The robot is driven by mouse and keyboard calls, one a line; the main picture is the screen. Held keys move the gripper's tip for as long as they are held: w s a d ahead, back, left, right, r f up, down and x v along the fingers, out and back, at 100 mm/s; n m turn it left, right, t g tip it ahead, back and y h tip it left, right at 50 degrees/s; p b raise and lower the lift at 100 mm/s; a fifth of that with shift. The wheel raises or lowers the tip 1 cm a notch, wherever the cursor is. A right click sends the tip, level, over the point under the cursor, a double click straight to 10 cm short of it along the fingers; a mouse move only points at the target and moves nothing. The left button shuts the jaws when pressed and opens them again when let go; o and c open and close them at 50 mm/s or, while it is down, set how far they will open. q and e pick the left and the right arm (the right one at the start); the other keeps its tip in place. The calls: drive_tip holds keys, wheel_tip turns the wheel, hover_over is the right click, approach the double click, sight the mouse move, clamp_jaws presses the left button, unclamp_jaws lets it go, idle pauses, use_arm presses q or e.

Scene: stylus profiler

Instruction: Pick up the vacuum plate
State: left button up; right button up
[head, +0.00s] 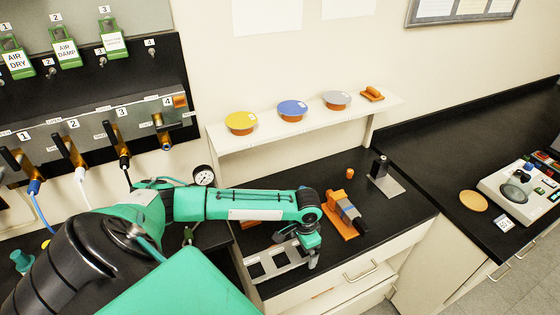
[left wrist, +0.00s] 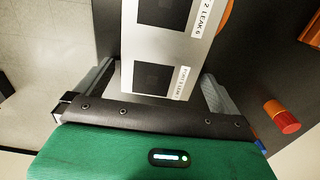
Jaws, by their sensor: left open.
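A pale grey plate (head: 262,257) with dark square recesses lies near the front edge of the black counter; I take it for the vacuum plate, though I cannot be sure. In the left wrist view the plate (left wrist: 205,52) shows two dark squares and printed labels with the word LEAK. My left gripper (head: 313,262) is at the plate's right end in the head view, pointing down. In the left wrist view its fingers (left wrist: 157,85) are apart, with the plate's end between them in the picture. Whether they touch it I cannot tell. My right gripper is not in view.
An orange-based device (head: 345,215) and a black post on a grey base (head: 384,182) stand behind the gripper. A shelf (head: 290,128) above holds yellow, blue and grey discs. Valves (head: 70,150) line the left wall. The right counter has free room around an orange disc (head: 473,201).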

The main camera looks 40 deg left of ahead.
use_arm(q)
drive_tip(key=c, duration=1.3)
drive_tip(key=shift+o, duration=0.2)
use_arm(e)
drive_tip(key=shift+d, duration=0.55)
use_arm(q)
drive_tip(key=shift+r, duration=0.15)
drive_tip(key=shift+r+b, duration=0.3)
drive_tip(key=shift+r, duration=0.3)
wheel_tip(320, 180, up, 19)
drive_tip(key=b, duration=0.4)
drive_tip(key=shift+f, duration=0.15)
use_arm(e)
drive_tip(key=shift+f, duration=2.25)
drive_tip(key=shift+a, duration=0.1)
